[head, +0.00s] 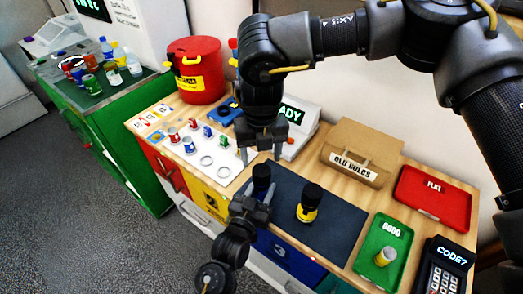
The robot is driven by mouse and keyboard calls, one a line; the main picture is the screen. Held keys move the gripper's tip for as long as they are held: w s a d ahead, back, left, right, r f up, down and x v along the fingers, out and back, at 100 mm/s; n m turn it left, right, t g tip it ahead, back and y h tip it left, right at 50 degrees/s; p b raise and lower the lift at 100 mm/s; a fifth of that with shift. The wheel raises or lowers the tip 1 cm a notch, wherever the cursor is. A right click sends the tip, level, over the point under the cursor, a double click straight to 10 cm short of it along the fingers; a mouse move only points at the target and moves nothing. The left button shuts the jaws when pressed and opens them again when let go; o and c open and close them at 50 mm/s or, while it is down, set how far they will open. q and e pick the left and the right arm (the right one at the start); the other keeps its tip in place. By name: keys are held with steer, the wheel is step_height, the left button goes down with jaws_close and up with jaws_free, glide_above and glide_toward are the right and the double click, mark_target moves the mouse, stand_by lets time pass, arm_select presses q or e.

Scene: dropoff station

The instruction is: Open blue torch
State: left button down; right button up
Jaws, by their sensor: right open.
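The blue torch (261,174), dark blue with a black top, stands upright over the left part of the dark mat (338,222). My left gripper (253,200) reaches in from below with its fingers on both sides of the torch's lower body and appears shut on it. My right gripper (263,148) hangs just above the torch's top, pointing down, open and empty. The gap between its fingers and the torch top is hard to judge. The torch's lower end is partly hidden by my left gripper.
A yellow torch (308,204) with a black top stands on the mat close by. A green GOOD tray (372,254) holds a battery-like cylinder (385,257); a red FLAT tray (436,194) is empty. An OLD BULBS box (352,158) stands behind. A white board (212,160) with small parts lies left.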

mark_target(262, 170)
arm_select(q)
steer(key=shift+f, duration=0.2)
arm_select(e)
steer(key=m, duration=0.4)
steer(key=shift+r+m, duration=0.15)
steer(key=shift+m, duration=0.25)
steer(key=m, duration=0.4)
steer(key=shift+r+m, duration=0.2)
steer(key=shift+m, duration=0.2)
steer(key=shift+f, duration=4)
steer(key=c, duration=1)
steer(key=n, duration=0.6)
steer(key=shift+d, duration=0.1)
arm_select(q)
steer(key=shift+r, duration=0.1)
arm_select(e)
steer(key=shift+w+r, duration=0.1)
steer(key=shift+r, duration=0.15)
steer(key=shift+r, duration=0.9)
